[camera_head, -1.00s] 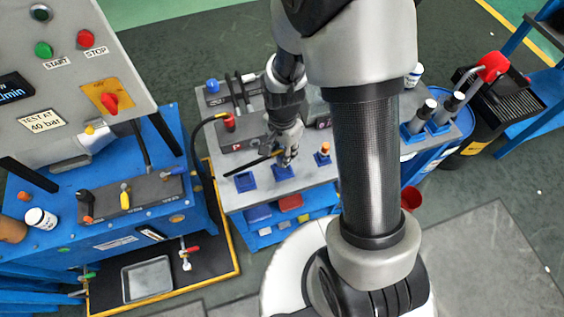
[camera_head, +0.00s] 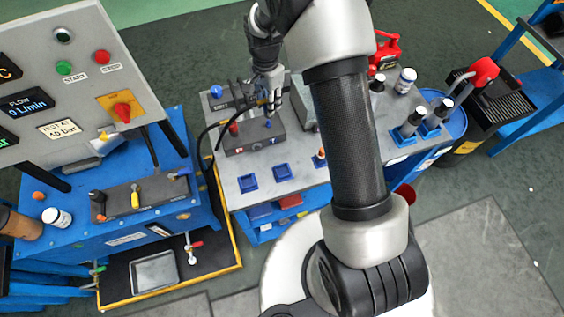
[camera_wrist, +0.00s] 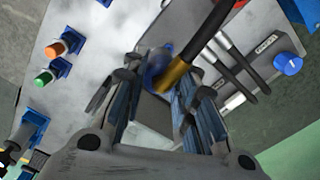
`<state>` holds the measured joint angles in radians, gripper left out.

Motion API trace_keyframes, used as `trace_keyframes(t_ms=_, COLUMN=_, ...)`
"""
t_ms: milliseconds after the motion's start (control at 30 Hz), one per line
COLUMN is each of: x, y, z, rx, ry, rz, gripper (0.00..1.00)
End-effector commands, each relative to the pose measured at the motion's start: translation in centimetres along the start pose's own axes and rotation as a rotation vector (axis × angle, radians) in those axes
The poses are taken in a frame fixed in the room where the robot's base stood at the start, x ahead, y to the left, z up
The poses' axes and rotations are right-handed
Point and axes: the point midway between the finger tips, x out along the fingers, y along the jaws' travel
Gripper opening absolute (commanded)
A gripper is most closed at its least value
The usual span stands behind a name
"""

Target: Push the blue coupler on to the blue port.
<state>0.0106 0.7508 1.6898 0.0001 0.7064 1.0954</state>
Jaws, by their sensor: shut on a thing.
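My gripper (camera_head: 272,106) is over the dark manifold block (camera_head: 248,143) on the grey bench. It is shut on the blue coupler (camera_wrist: 157,66), which shows partly between the fingers in the wrist view. A black hose with a gold-coloured end (camera_wrist: 178,72) runs up right from there. In the head view the coupler is mostly hidden by the fingers. The blue port (camera_head: 268,124) stands on the block's right part, just below the fingertips. A small gap seems to remain, but I cannot tell exactly.
A red fitting (camera_head: 233,129) stands on the block, left of the blue port. A blue knob (camera_head: 216,91) sits farther back. Empty blue holders (camera_head: 248,183) lie in front, beside an orange-capped piece (camera_head: 320,157). The test stand (camera_head: 128,220) is left.

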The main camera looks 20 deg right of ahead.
Motion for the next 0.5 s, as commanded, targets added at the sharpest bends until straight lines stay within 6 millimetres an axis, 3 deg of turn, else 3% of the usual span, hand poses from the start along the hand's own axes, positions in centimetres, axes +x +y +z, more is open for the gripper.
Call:
trace_keyframes(t_ms=100, x=-1.4, y=-1.8, z=-1.0, rx=0.009, ry=0.001, rz=-0.001, gripper=0.0)
trace_keyframes(t_ms=300, x=2.8, y=-1.7, z=-1.0, rx=0.009, ry=-0.002, rz=0.003, gripper=0.0)
trace_keyframes(t_ms=500, x=4.5, y=-1.8, z=-1.0, rx=0.009, ry=0.0, rz=0.0, gripper=0.0)
